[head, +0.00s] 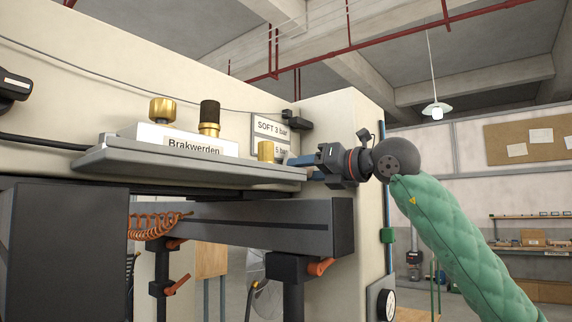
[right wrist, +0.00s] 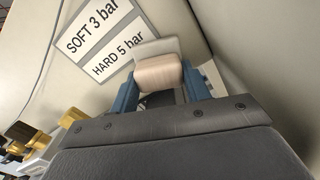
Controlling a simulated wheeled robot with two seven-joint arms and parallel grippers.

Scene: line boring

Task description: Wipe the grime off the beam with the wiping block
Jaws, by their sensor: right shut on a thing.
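My right gripper (head: 290,160) comes in from the right, with blue fingers beside the right end of a grey shelf. In the right wrist view the gripper (right wrist: 163,90) is shut on a beige block (right wrist: 158,72), which I take as the wiping block. A pale grey piece shows just beyond it. In the head view I cannot make the block out. A dark grey beam (head: 255,228) runs level below the shelf, lower than the gripper. I cannot make out grime on it. My left gripper is not in view.
The grey shelf (head: 190,166) carries a white "Brakwerden" unit with brass and black knobs. Pressure signs (right wrist: 92,38) are on the cream panel close to the gripper. An orange coiled hose (head: 150,226) and orange-handled clamps (head: 320,266) are near the beam.

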